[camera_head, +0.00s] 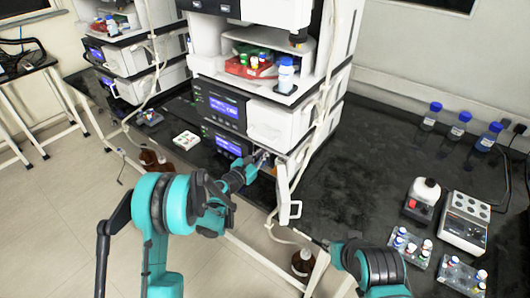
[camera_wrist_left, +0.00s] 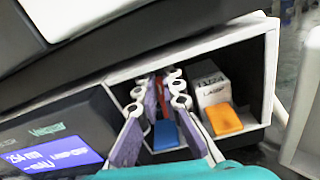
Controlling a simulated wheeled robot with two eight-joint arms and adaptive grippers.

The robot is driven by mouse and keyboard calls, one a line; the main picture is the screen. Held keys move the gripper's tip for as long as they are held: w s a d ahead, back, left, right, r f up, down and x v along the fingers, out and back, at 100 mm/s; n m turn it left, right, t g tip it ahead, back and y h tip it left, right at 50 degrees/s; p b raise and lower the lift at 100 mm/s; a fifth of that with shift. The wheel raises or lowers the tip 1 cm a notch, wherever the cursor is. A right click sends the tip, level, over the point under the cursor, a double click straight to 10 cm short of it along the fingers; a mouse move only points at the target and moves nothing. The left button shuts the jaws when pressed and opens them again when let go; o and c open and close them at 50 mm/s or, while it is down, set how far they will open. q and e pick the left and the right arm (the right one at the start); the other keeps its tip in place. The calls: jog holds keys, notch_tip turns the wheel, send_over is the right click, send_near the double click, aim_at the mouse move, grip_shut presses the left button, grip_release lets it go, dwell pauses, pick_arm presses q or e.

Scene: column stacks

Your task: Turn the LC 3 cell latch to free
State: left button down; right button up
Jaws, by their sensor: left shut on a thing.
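The instrument stack in the middle has an open lower compartment (camera_wrist_left: 262,32) beside a blue-lit display (camera_head: 228,145). My left gripper (camera_head: 264,157) reaches into this compartment. In the wrist view its two fingers (camera_wrist_left: 164,92) are close together around a narrow red piece (camera_wrist_left: 163,86), apparently the cell latch, mostly hidden by the fingers. A blue tab (camera_wrist_left: 166,135) lies low between the fingers. To the right is a white lettered block (camera_wrist_left: 210,82) with an orange tab (camera_wrist_left: 225,119). The latch's turn position cannot be read. My right gripper (camera_head: 322,242) is low at front; its fingers are unclear.
The compartment's white door (camera_head: 289,196) hangs open at the right, close to my left gripper. Brown bottles (camera_head: 302,263) stand below the bench. Blue-capped bottles (camera_head: 458,127), vial racks (camera_head: 408,246) and a small device (camera_head: 465,222) are on the right bench. The bench middle is clear.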

pick_arm(q)
jog(key=m, duration=0.3)
jog(key=shift+s+d+f+b, duration=0.1)
jog(key=shift+s+d+b, duration=0.05)
jog(key=shift+d+b, duration=0.15)
jog(key=m, duration=0.4)
jog(key=shift+s+d+f, duration=0.15)
jog(key=m, duration=0.3)
jog(key=shift+s+d+f+m, duration=0.1)
jog(key=shift+d+f+m, duration=0.05)
jog(key=shift+f+m, duration=0.3)
jog(key=shift+m, duration=0.85)
jog(key=shift+f+m, duration=0.1)
jog(key=shift+m, duration=0.9)
jog(key=shift+d, duration=0.1)
jog(key=shift+s, duration=0.1)
jog(key=c, duration=1.7)
grip_release()
